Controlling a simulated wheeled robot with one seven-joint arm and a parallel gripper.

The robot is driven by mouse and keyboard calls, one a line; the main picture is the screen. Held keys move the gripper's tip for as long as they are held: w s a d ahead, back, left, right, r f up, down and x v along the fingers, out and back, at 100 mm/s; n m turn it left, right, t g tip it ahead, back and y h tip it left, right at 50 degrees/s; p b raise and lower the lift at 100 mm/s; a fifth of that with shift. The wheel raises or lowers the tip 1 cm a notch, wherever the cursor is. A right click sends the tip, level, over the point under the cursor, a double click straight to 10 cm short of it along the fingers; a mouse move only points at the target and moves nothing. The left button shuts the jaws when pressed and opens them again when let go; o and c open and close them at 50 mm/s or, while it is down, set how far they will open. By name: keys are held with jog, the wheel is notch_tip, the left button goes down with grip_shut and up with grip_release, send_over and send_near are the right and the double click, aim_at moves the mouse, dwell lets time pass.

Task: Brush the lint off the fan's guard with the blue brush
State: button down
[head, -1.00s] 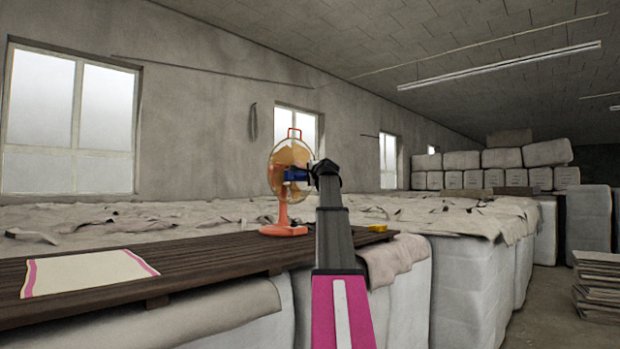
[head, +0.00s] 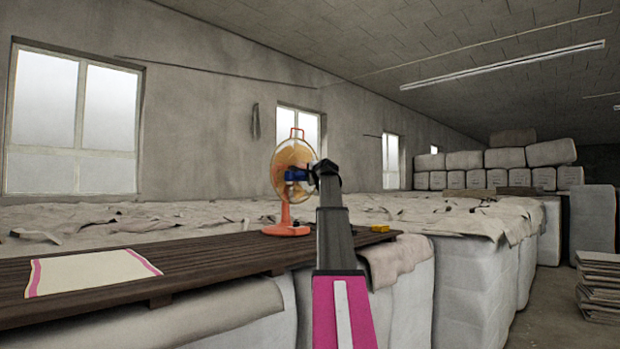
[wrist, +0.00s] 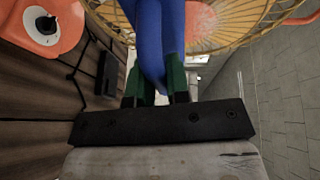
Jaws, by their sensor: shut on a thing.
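The fan (head: 293,165) stands upright on the dark slatted wooden surface, with an orange base (head: 286,230) and a round yellowish wire guard (wrist: 245,30). The blue brush (head: 295,175) shows as a small blue patch in front of the guard in the head view. In the wrist view the blue brush (wrist: 157,40) is held between the green-padded fingers of my gripper (wrist: 160,85), and its far end reaches up to the guard. Whether the bristles touch the wires is hidden. No lint can be made out on the guard.
A cream cloth with pink stripes (head: 92,271) lies flat on the slatted surface (head: 215,258) at left. A small yellow object (head: 379,228) lies right of my arm. White wrapped bales (head: 460,280) stand in front and to the right. The slats between cloth and fan are clear.

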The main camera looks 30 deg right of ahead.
jog(key=shift+w+d, duration=0.3)
jog(key=shift+d, duration=0.6)
jog(key=shift+w+d, duration=0.25)
jog(key=shift+d, duration=0.65)
jog(key=shift+w+d+r, duration=0.6)
jog(key=shift+d+r, duration=0.55)
jog(key=shift+d, duration=0.6)
jog(key=shift+s+a, duration=0.4)
jog(key=shift+a, duration=0.8)
jog(key=shift+s+a, duration=0.4)
jog(key=shift+a, duration=0.8)
jog(key=shift+s+a, duration=0.4)
jog(key=shift+a, duration=0.8)
jog(key=shift+w+r, duration=0.1)
jog(key=shift+r, duration=1.1)
jog(key=w+d, duration=0.2)
jog(key=d, duration=0.5)
jog(key=shift+w+d, duration=0.15)
jog(key=shift+w, duration=0.1)
jog(key=shift+s, duration=0.1)
jog(key=shift+s+d+f, duration=0.1)
jog(key=shift+s+d, duration=0.2)
jog(key=shift+s, duration=0.6)
jog(key=shift+s+d, duration=0.35)
jog(key=shift+s, duration=0.6)
jog(key=shift+s+d+f, duration=0.1)
jog(key=shift+s+d, duration=0.2)
jog(key=shift+s, duration=0.6)
